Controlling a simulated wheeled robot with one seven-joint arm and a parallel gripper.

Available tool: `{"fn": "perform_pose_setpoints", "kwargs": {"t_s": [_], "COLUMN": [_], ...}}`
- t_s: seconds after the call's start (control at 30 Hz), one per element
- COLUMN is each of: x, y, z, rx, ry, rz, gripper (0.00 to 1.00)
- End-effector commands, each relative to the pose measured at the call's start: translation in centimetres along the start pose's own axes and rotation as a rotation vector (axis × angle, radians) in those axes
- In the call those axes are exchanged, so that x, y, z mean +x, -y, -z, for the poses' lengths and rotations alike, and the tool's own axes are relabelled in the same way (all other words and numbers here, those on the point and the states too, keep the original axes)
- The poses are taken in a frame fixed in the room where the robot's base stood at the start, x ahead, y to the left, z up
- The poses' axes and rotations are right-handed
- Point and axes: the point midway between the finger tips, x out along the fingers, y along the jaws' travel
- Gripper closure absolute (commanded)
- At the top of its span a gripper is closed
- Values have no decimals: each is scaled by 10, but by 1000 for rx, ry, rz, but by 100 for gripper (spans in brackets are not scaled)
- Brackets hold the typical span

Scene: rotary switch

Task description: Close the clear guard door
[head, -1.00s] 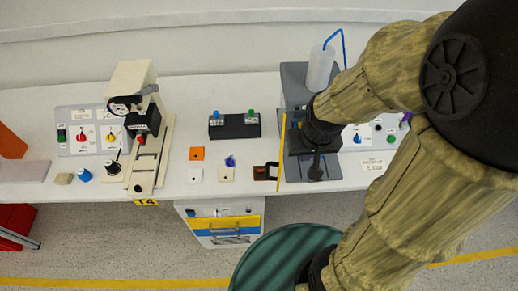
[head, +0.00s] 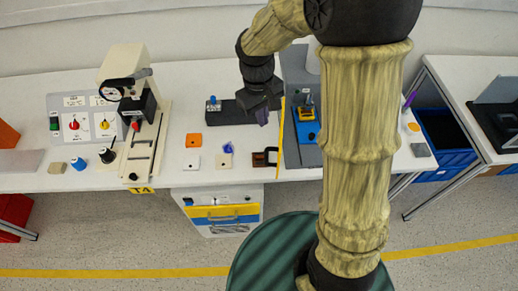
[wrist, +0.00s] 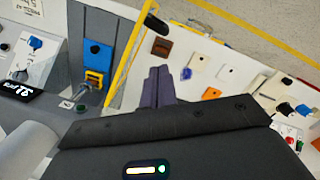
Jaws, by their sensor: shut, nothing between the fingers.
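The clear guard door (head: 281,140) shows in the head view as a thin yellow edge, nearly edge-on, along the left side of the grey station (head: 291,70). In the wrist view its yellow-edged clear panel (wrist: 128,55) stands open, swung out from the station, with a black knob (wrist: 156,24) at its outer corner. The blue block (wrist: 97,54) and yellow fixture (wrist: 94,78) inside the station are uncovered. My gripper (head: 262,118) is shut and empty, just left of the door. Its dark fingers (wrist: 158,85) appear beside the panel in the wrist view, apparently apart from it.
A black button box (head: 228,111) lies close behind and left of my gripper, partly hidden. Orange (head: 193,140) and white tiles and a brown bracket (head: 265,157) lie on the bench left of the door. A press (head: 140,120) stands further left.

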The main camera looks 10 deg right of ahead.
Motion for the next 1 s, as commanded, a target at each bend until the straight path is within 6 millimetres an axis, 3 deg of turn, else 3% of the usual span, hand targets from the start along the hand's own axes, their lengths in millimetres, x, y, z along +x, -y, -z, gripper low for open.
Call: {"fn": "perform_pose_setpoints", "kwargs": {"t_s": [0.03,0.1,0.27,0.73,1.0], "x": [9,12,15,18,52], "y": [9,19,32,33,32], "z": [18,35,54,55,49], "rx": [-65,-140,-232,-242,-240], "ry": [35,81,141,152,155], "rz": [0,-3,-6,-6,-5], "gripper": [100,100,100,100,100]}}
